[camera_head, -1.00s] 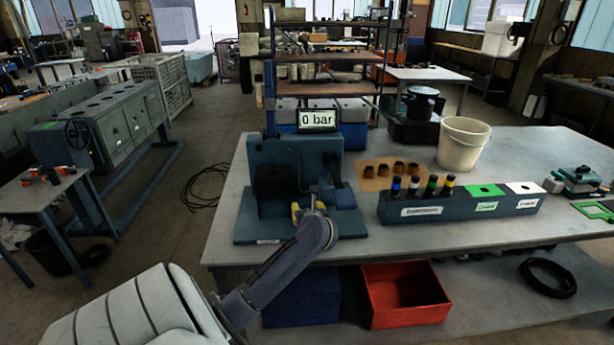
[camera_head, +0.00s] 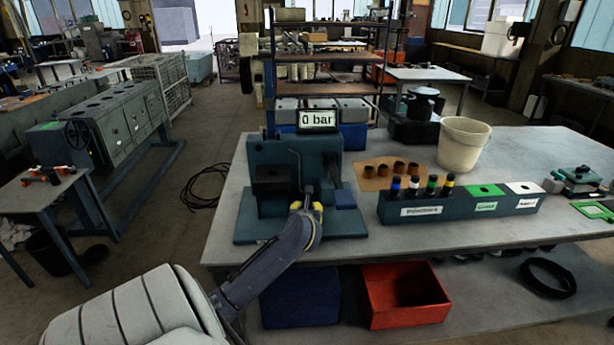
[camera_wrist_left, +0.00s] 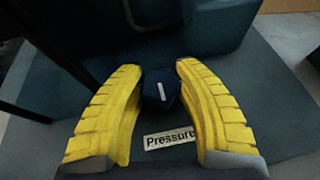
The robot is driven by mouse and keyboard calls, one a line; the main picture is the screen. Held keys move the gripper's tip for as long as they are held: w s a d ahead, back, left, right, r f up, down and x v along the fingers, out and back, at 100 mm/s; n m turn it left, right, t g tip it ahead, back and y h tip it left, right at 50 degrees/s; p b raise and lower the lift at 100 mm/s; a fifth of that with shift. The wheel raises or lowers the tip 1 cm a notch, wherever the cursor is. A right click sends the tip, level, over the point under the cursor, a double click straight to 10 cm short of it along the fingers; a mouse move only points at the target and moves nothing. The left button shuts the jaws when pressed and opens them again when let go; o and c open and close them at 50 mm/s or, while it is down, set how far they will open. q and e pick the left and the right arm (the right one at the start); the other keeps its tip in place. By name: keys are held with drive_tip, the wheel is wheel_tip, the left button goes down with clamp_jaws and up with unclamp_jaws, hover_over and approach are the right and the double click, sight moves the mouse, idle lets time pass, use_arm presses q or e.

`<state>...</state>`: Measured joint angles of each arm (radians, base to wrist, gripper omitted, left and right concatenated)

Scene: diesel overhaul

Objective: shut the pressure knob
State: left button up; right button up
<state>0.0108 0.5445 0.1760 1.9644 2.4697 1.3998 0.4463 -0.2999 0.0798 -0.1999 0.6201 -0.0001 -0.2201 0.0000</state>
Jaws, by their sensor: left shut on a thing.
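The pressure knob (camera_wrist_left: 160,88) is a dark, faceted knob with a white line on top, seen in the left wrist view. A label reading "Pressure" (camera_wrist_left: 169,139) lies just below it. My left gripper (camera_wrist_left: 160,80) has its yellow fingers on both sides of the knob and is shut on it. In the head view my left gripper (camera_head: 307,207) is at the front of the blue-green test stand (camera_head: 325,160), hiding the knob there. The display (camera_head: 318,120) on the stand reads "0 bar". My right gripper is not in view.
The stand sits on a grey workbench (camera_head: 480,245). To its right are a rack (camera_head: 460,207) with several coloured-top parts, a board with several brown parts (camera_head: 398,170) and a white bucket (camera_head: 463,144). A red bin (camera_head: 405,295) is below.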

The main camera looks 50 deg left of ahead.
use_arm(q)
drive_tip(key=shift+m+t, duration=0.4)
drive_tip(key=o, duration=0.9)
drive_tip(key=v, duration=1.2)
drive_tip(key=shift+a+r, duration=0.1)
drive_tip(key=shift+r, duration=0.15)
